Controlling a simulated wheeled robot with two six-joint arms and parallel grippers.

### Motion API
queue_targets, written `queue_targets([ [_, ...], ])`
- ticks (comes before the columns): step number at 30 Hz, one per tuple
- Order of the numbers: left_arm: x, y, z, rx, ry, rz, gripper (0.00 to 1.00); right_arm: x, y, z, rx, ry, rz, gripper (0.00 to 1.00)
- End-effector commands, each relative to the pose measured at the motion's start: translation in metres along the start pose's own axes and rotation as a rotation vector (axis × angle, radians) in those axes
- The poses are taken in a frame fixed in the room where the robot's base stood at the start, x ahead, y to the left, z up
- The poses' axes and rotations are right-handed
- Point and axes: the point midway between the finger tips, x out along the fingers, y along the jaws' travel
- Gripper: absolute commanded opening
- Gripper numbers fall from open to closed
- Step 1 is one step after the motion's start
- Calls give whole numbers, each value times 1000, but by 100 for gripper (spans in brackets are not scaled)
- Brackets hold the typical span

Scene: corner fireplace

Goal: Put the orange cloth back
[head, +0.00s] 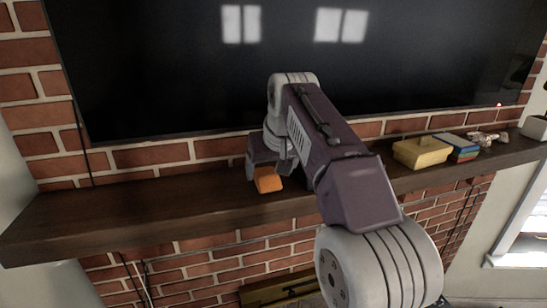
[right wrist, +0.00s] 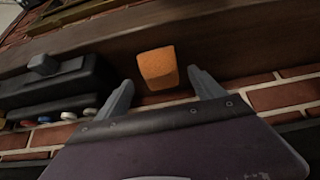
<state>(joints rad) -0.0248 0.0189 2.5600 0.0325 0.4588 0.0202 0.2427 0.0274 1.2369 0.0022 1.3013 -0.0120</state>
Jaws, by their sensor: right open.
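The orange cloth (head: 267,181) looks like a small folded block on the dark wooden mantel shelf (head: 130,213), below the large black screen. My right gripper (head: 262,165) reaches over the shelf at the cloth, and its own arm hides part of it in the head view. In the right wrist view the cloth (right wrist: 157,67) shows between and just beyond the two open fingers (right wrist: 160,82), with a gap on each side. I cannot tell whether any finger touches it. My left gripper is not in view.
The shelf's left part is clear. A dark object with a raised knob (right wrist: 42,65) shows in the right wrist view.

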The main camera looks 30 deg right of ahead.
Motion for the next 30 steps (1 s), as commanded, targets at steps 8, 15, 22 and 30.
queue_targets([
  [8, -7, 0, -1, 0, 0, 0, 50, -70, 0, -1, 1, 4, 0, 78],
  [15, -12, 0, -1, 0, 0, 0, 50, -94, 0, 0, 1, 0, 0, 78],
  [22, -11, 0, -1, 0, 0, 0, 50, -94, 0, 0, 1, 0, 0, 78],
  [30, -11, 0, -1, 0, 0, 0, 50, -94, 0, 0, 1, 0, 0, 78],
])
